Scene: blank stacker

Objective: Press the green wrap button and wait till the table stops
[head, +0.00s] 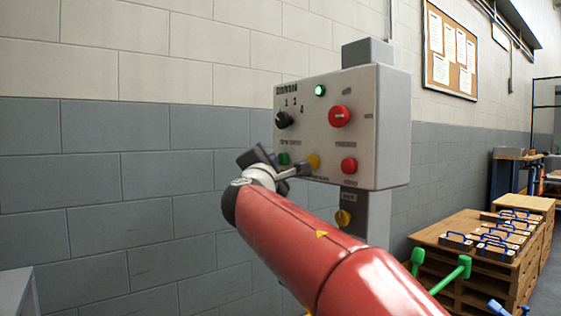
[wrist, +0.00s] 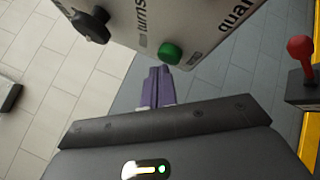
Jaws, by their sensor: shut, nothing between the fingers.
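The green button (head: 283,158) sits at the lower left of the grey control box (head: 377,130). It shows as a green cap in the wrist view (wrist: 171,53), standing out from the panel. My gripper (wrist: 160,72) is shut and empty, its purple fingers together. In the wrist view the fingertips lie just below and left of the green cap, with a narrow gap in the picture; I cannot tell the depth between them. In the head view my gripper (head: 302,169) is in front of the lower left of the box. The turntable is not in view.
The box also carries a lit green lamp (head: 320,90), a black knob (head: 283,119), a red mushroom button (head: 340,116), a yellow button (head: 313,162) and a red button (head: 349,165). Pallets (head: 460,262) with parts stand at right. A block wall is behind.

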